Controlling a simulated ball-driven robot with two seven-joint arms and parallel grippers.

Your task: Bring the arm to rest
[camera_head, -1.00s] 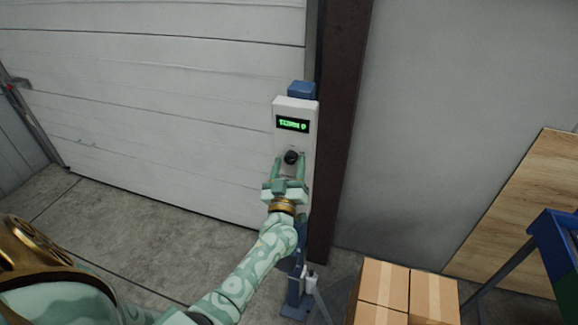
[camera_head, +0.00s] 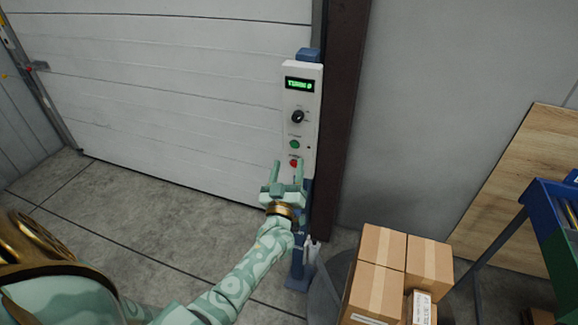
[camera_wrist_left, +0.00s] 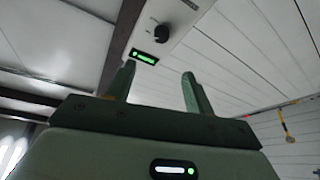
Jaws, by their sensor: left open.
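My left gripper (camera_head: 288,175) is open and empty in the head view, in front of the lower part of a white control panel (camera_head: 303,100). The panel stands on a blue post and has a lit green display, a black knob (camera_head: 298,117), a green button (camera_head: 295,144) and a red button (camera_head: 293,163). The red button shows just above and between the fingertips; I cannot tell whether they touch it. In the left wrist view the open fingers (camera_wrist_left: 160,88) point up, with the knob (camera_wrist_left: 161,32) and display beyond them. My right gripper is not in view.
A white sectional door (camera_head: 170,90) stands closed behind the panel, beside a dark brown column (camera_head: 345,110). Cardboard boxes (camera_head: 382,248) are stacked at the lower right. A blue rack (camera_head: 545,215) and a wooden board (camera_head: 510,180) stand farther right. The floor at left is clear.

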